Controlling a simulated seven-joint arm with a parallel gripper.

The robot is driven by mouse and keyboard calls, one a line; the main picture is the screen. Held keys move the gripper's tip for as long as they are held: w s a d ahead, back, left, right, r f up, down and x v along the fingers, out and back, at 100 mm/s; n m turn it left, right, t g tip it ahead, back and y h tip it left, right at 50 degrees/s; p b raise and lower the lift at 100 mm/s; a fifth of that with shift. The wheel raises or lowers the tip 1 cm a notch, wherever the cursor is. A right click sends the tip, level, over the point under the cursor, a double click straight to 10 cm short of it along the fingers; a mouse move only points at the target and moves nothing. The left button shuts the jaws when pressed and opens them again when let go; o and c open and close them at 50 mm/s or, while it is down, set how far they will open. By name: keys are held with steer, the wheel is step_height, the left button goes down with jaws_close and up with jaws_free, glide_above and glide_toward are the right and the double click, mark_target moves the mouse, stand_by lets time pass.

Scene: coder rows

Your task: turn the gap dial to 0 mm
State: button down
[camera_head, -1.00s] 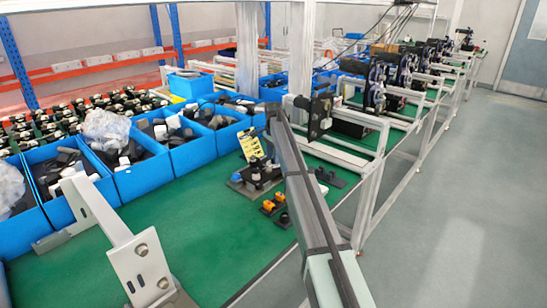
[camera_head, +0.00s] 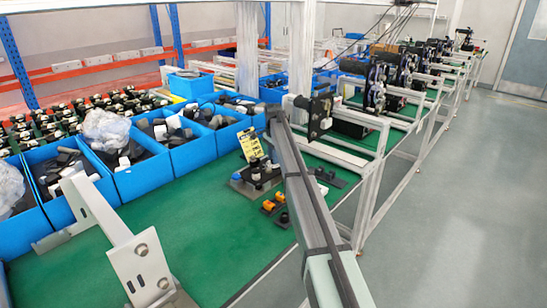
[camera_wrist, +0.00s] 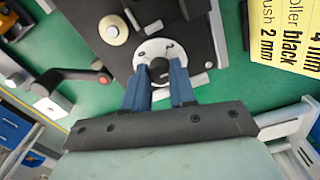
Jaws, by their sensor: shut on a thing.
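The gap dial shows in the wrist view as a dark round knob (camera_wrist: 158,68) in a pale disc (camera_wrist: 151,49) on a dark fixture plate (camera_wrist: 92,14). My gripper (camera_wrist: 160,80) has its two blue fingers shut on the knob, one on each side. The dial's marks and setting cannot be read. In the head view the fixture (camera_head: 256,180) stands on the green bench; my gripper cannot be made out there. A yellow card (camera_head: 250,143) stands behind the fixture; in the wrist view the card (camera_wrist: 285,35) shows "black", "2 mm" and "4 mm".
Blue bins (camera_head: 140,174) of parts line the bench behind. Small orange parts (camera_head: 268,205) lie right of the fixture on the green bench top (camera_head: 190,230). A white bracket (camera_head: 140,260) stands at front left. A dark lever (camera_wrist: 75,74) is left of the dial.

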steer(key=shift+n, duration=0.3)
steer(key=n, duration=0.5)
steer(key=shift+n, duration=0.3)
steer(key=n, duration=1.1)
steer(key=shift+n, duration=0.4)
steer(key=n, duration=0.5)
steer(key=shift+w+n, duration=0.1)
steer(key=shift+n, duration=0.3)
steer(key=c, duration=0.9)
jaws_free()
